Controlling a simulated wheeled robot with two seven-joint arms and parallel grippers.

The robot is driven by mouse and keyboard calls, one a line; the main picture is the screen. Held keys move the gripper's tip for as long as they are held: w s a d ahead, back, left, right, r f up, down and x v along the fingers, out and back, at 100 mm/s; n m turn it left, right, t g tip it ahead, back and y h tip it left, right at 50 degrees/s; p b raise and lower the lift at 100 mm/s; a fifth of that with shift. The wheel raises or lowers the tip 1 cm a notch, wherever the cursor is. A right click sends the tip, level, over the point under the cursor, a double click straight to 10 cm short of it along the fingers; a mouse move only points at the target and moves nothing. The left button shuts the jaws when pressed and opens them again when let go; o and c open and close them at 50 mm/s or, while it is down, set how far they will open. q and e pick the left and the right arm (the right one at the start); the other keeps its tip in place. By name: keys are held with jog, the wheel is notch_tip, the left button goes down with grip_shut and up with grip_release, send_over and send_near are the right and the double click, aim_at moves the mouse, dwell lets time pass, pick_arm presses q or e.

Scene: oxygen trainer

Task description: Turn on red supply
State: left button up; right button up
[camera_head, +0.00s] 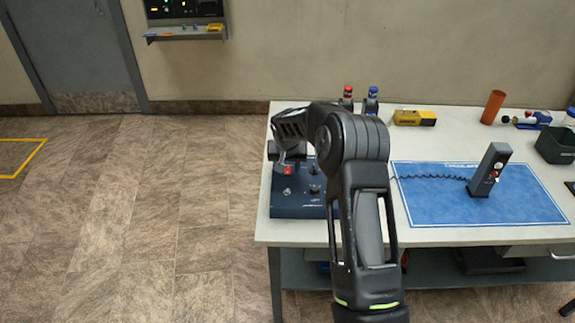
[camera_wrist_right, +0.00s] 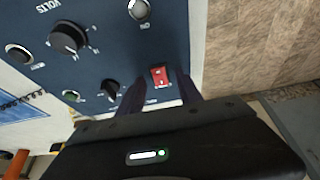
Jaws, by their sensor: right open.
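A dark blue control box (camera_head: 300,208) sits on the left part of the table. A red rocker switch (camera_head: 287,170) is on its top near the left edge, and it also shows in the right wrist view (camera_wrist_right: 159,76). My right gripper (camera_head: 284,163) hangs over the box at that switch. In the wrist view its two dark fingers (camera_wrist_right: 161,82) are apart, one on each side of the red switch, with nothing held. I cannot tell whether they touch the box, or which way the switch is tipped. My left gripper is not in view.
The box also carries a black volts knob (camera_wrist_right: 68,38), a smaller knob (camera_wrist_right: 110,88) and round terminals. Red-capped (camera_head: 347,97) and blue-capped (camera_head: 371,99) items stand behind my arm.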

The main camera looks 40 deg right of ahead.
jog(key=shift+c, duration=0.5)
grip_shut()
jog(key=shift+w+d+r+g+y+p, duration=0.25)
jog(key=shift+g+y+p, duration=0.25)
jog(key=shift+p, duration=0.4)
jog(key=shift+f+g+y+p, duration=0.1)
jog(key=shift+g+y+p, duration=0.25)
jog(key=shift+g, duration=0.35)
jog(key=shift+o, duration=0.5)
grip_release()
